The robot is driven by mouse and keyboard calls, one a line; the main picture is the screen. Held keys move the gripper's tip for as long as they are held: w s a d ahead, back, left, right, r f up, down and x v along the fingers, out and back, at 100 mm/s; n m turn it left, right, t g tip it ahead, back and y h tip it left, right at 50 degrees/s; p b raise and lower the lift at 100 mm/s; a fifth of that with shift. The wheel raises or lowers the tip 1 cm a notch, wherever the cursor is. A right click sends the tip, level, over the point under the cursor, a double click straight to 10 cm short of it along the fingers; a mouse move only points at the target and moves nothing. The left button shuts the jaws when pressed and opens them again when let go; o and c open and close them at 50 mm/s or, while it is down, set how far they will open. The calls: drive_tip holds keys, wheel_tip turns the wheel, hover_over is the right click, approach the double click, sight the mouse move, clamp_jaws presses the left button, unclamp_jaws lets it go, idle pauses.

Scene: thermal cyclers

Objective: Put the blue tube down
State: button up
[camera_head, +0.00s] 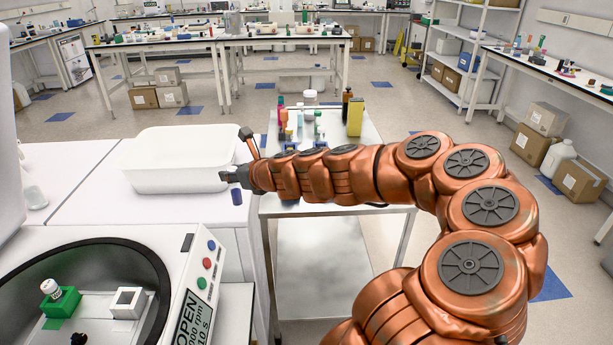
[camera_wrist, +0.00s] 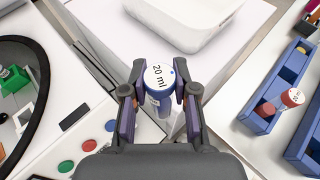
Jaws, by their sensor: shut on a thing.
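The blue tube (camera_wrist: 165,101) has a white cap end marked "20 ml" that faces the wrist camera. My gripper (camera_wrist: 158,100) is shut on it, with one finger on each side. In the head view my gripper (camera_head: 231,178) is beside the right side of the white tub, and the blue tube (camera_head: 236,196) shows below the fingers. The tube is over the right edge of the white counter (camera_head: 226,222). I cannot tell how far its lower end is from the surface.
A white tub (camera_head: 170,180) stands on the counter. An open centrifuge (camera_head: 190,262) is at the front left, with a green holder (camera_head: 62,303) inside. A small table (camera_head: 355,130) to the right carries bottles; a blue rack (camera_wrist: 262,112) with tubes shows in the wrist view.

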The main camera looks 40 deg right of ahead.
drive_tip(key=s+d+f+m+h+b, duration=0.2)
drive_tip(key=s+d+b, duration=0.1)
drive_tip(key=s+d, duration=0.65)
drive_tip(key=s+d+f+m+h+b, duration=0.1)
drive_tip(key=s+d+f+h+b, duration=0.15)
drive_tip(key=s+d, duration=0.65)
drive_tip(key=w+d+f+p, duration=0.1)
drive_tip(key=w+d+f, duration=0.3)
drive_tip(key=w+d, duration=0.8)
drive_tip(key=shift+w+y+p, duration=0.35)
drive_tip(key=shift+w, duration=1.6)
drive_tip(key=shift+f, duration=0.2)
drive_tip(key=o, duration=1)
drive_tip(key=shift+r, duration=0.1)
